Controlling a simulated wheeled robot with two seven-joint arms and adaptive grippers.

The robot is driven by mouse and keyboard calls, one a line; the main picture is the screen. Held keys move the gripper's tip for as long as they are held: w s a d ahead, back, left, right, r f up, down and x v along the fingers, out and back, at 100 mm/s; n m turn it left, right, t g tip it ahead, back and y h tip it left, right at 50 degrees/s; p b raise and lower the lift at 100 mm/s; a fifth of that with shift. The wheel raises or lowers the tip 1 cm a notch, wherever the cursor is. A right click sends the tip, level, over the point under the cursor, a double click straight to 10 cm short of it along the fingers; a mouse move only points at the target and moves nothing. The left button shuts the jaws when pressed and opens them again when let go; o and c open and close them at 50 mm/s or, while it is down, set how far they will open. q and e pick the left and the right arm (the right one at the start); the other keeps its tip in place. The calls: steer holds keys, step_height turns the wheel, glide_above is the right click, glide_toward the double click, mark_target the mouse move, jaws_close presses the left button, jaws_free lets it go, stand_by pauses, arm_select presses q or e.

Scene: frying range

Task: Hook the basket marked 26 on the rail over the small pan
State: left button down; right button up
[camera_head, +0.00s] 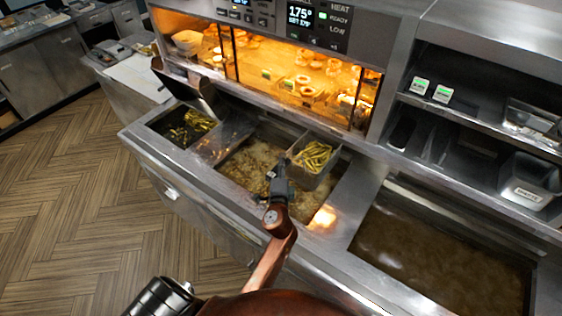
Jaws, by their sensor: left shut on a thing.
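A wire basket (316,158) filled with yellow-green fried sticks is at the back right of the middle pan. My left gripper (281,176) is shut on this basket at its near left side, over the middle pan (240,168) of bubbling oil. The gripper covers part of the basket's front, and no number 26 is legible. At the far left of the range is a smaller pan (170,128) with similar food in it. A rail over it cannot be made out. My right gripper is not in view.
A wide pan of brown oil (440,255) lies to the right. A lit warming cabinet (300,75) with food stands behind the pans. Shelves (470,110) with small containers stand at the right. The wooden floor (90,190) at the left is clear.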

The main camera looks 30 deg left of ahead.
arm_select(q)
steer(key=shift+f, duration=0.1)
stand_by(0.3)
steer(key=c, duration=1.7)
jaws_free()
steer(key=shift+c, duration=0.2)
steer(key=shift+f, duration=0.15)
step_height(320, 180, up, 10)
steer(key=shift+r, duration=0.2)
